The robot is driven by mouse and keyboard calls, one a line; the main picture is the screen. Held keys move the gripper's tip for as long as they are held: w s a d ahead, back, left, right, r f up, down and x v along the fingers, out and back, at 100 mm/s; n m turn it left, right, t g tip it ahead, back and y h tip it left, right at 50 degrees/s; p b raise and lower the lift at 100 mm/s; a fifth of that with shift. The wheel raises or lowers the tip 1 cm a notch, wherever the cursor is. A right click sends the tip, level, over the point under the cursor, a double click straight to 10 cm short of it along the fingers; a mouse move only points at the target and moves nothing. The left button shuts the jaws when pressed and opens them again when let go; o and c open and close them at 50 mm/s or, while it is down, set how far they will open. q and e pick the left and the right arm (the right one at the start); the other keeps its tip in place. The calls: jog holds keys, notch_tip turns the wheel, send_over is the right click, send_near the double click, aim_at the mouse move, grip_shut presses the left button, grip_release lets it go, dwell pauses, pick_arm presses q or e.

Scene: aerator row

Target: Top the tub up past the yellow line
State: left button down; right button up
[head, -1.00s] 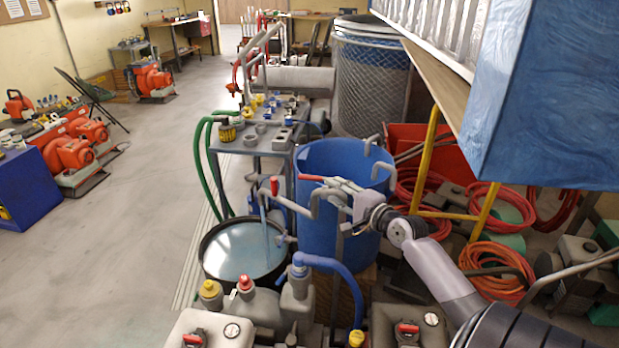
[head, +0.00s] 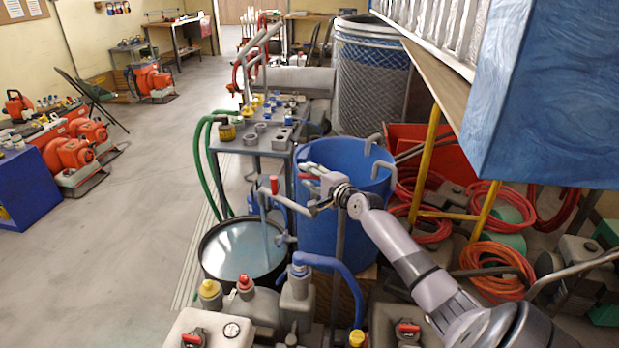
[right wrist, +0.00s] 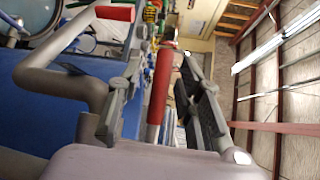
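The tub (head: 243,250) is a round black-rimmed vessel with pale blue water in it, left of the blue barrel (head: 345,225). I cannot make out a yellow line on it. A grey pipe with an upright red handle (head: 274,185) stands over the tub's back edge. A second red lever (head: 309,177) lies near the barrel's rim. My right gripper (head: 318,190) is open at this lever. In the right wrist view, a red handle (right wrist: 160,88) lies between the parted fingers, with gaps on both sides. My left gripper is not in view.
Grey jugs with coloured caps (head: 245,295) and a blue hose (head: 335,270) stand in front of the tub. A grey bench (head: 255,143) with small parts is behind it. A blue box (head: 550,95) overhangs at upper right.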

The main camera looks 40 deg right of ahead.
jog(key=shift+c, duration=0.2)
grip_shut()
dwell(0.6)
